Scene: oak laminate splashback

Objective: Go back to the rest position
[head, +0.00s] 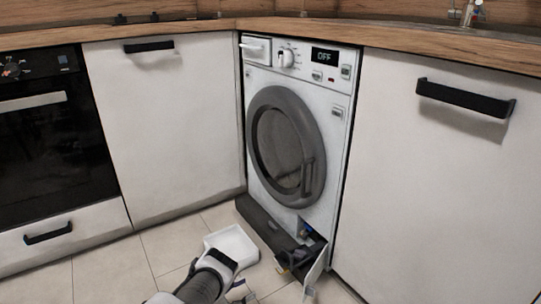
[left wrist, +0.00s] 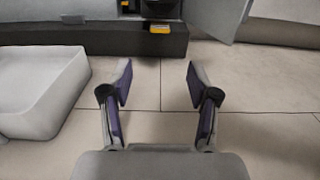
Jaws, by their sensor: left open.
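My left gripper (left wrist: 160,80) is open in the left wrist view, with nothing between its two dark-padded fingers and bare floor tiles beneath. In the head view my left gripper (head: 244,291) is low over the floor, partly hidden by my own arm. The washing machine (head: 326,128) has its round door shut and its display reads OFF. At its lower right a small flap (head: 315,268) stands open, and it also shows in the left wrist view (left wrist: 216,18). My gripper is in front of this opening and apart from it. My right gripper is in neither view.
A shallow white tray (head: 236,243) lies on the floor; in the left wrist view the tray (left wrist: 42,92) is left of my fingers. A dark plinth (head: 262,224) runs along the machine's foot. An oven (head: 50,140) and white cabinets (head: 165,125) flank it.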

